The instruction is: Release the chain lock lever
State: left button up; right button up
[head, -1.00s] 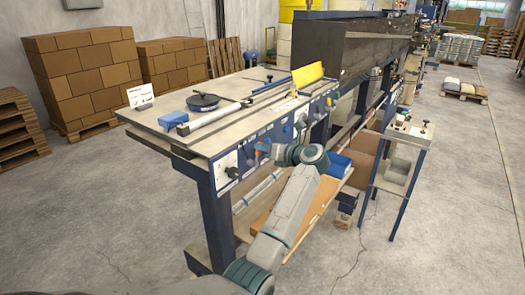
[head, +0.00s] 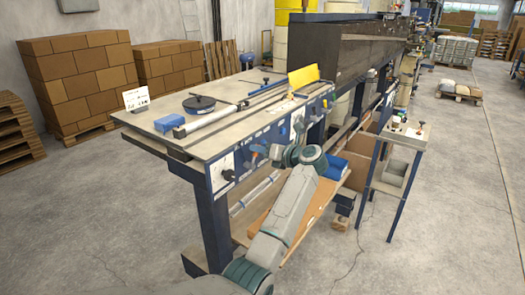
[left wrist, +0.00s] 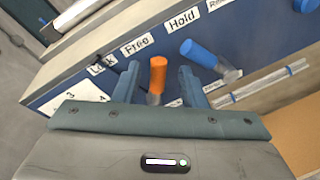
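The lever with the orange handle (left wrist: 157,76) sticks out of the blue front panel (left wrist: 75,88) below the labels "Lock" (left wrist: 101,66) and "Free" (left wrist: 135,46). My left gripper (left wrist: 160,80) is open, with one finger on each side of this lever and a gap showing on both sides. The lever's lower part is partly hidden by the gripper body. My right gripper is not in view.
A blue-handled lever (left wrist: 202,54) stands just right of my left gripper, below the "Hold" label (left wrist: 183,20). A black knob (head: 227,174) is on the panel to the left. The bench top (head: 215,145) carries a roller bar and a black disc. A small stand (head: 398,135) is at the right.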

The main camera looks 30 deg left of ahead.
pick_arm(q)
jog(key=b+v, duration=0.3)
jog(key=v, duration=0.8)
jog(key=shift+b, duration=0.35)
jog(key=shift+a, duration=0.1)
